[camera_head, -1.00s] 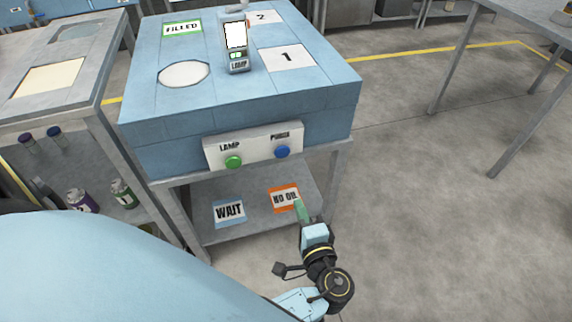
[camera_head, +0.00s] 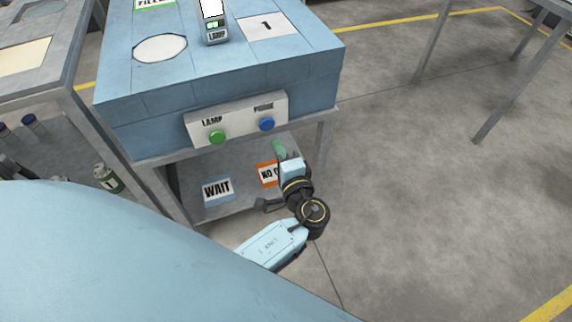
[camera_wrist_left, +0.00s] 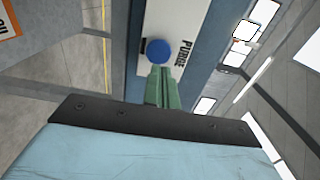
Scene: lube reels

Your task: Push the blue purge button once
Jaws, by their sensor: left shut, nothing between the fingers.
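The blue purge button (camera_head: 266,124) is on the right half of a white panel (camera_head: 237,118) on the front of the blue bench. In the left wrist view the blue button (camera_wrist_left: 158,51) shows just beyond my fingertips, beside the word PURGE. My left gripper (camera_head: 279,147) is shut and empty, its green fingers pointing up toward the panel, a little below and right of the button. The shut fingers (camera_wrist_left: 160,72) also show in the left wrist view; I cannot tell whether they touch the button. My right gripper is not in view.
A green button (camera_head: 217,137) marked LAMP is left of the blue one on the same panel. A lower shelf below holds a WAIT card (camera_head: 217,189) and an orange-edged card (camera_head: 268,174). A lamp device (camera_head: 213,22) stands on the bench. Open floor lies to the right.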

